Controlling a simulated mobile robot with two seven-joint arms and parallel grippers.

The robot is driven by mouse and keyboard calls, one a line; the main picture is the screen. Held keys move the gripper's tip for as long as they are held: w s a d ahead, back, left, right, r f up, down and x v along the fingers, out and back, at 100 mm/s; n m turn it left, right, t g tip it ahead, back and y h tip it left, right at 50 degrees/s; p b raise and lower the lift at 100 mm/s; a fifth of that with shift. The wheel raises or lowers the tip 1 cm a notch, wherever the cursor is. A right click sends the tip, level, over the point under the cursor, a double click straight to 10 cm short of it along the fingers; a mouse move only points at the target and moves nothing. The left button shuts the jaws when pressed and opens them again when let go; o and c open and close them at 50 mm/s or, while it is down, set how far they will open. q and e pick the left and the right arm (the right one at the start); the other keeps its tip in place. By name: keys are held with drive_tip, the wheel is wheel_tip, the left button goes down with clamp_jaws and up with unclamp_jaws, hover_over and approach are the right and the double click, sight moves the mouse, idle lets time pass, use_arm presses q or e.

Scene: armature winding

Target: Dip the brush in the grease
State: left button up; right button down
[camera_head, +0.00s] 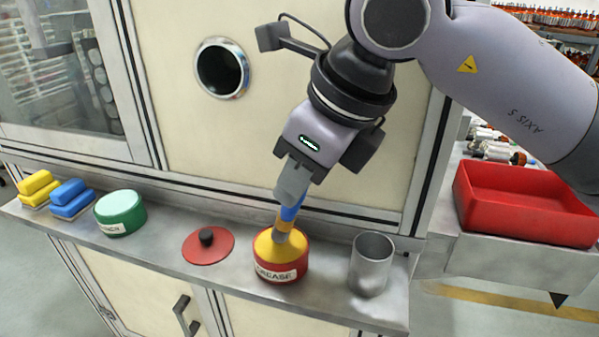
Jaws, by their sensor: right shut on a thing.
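The grease pot (281,265) is a red round tub with a "GREASE" label and yellow grease (266,247) showing at its open top. It stands on the metal shelf. My right gripper (290,190) points down above the pot and is shut on the brush (287,221). The brush has a blue handle and an orange-brown lower part. It is nearly upright, and its lower end is at the grease; how deep it goes is hard to tell. The pot's red lid (208,247) with a black knob lies on the shelf to the left. My left gripper is out of view.
A metal cup (371,264) stands close to the right of the pot. A green tub (120,213) and blue (71,200) and yellow (39,189) blocks are at the left. A red bin (520,207) is at the right. The cabinet wall (290,110) with a round hole rises behind.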

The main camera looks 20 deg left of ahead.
drive_tip(key=shift+f+b, duration=0.45)
drive_tip(key=shift+b, duration=0.05)
idle(1.5)
drive_tip(key=shift+r+p, duration=2.35)
drive_tip(key=shift+r, duration=1.3)
